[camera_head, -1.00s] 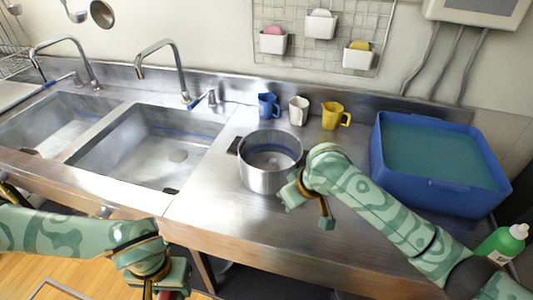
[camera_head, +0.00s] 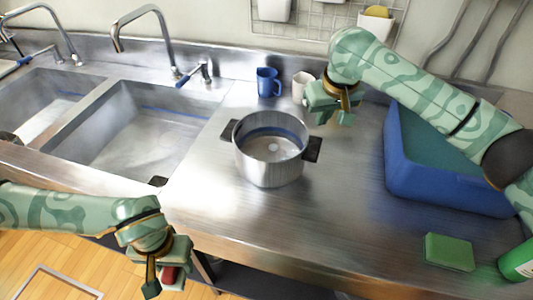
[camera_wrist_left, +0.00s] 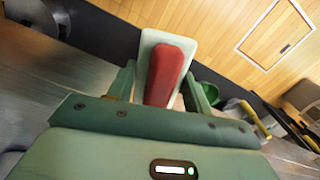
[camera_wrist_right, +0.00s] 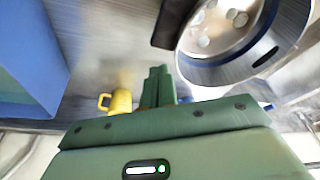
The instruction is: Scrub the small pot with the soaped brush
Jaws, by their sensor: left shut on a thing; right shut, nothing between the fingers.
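The small steel pot (camera_head: 268,172) stands upright on the counter, right of the sinks, with dark handles and a blue band inside. In the right wrist view the pot (camera_wrist_right: 222,74) shows pale round spots inside. My left gripper (camera_head: 166,286) is low left, in front of the counter edge. It is shut on a brush (camera_wrist_left: 167,75) with a red part and a pale block; I see no bristles or soap. My right gripper (camera_head: 328,120) is shut and empty, above the counter just right of and behind the pot, apart from it.
A blue mug (camera_head: 268,83) and a white mug (camera_head: 302,84) stand behind the pot; a yellow mug (camera_wrist_right: 120,102) shows in the right wrist view. A blue tub (camera_head: 420,180) is at right. A green sponge (camera_head: 449,252) and green bottle (camera_head: 518,262) are front right. Counter before the pot is clear.

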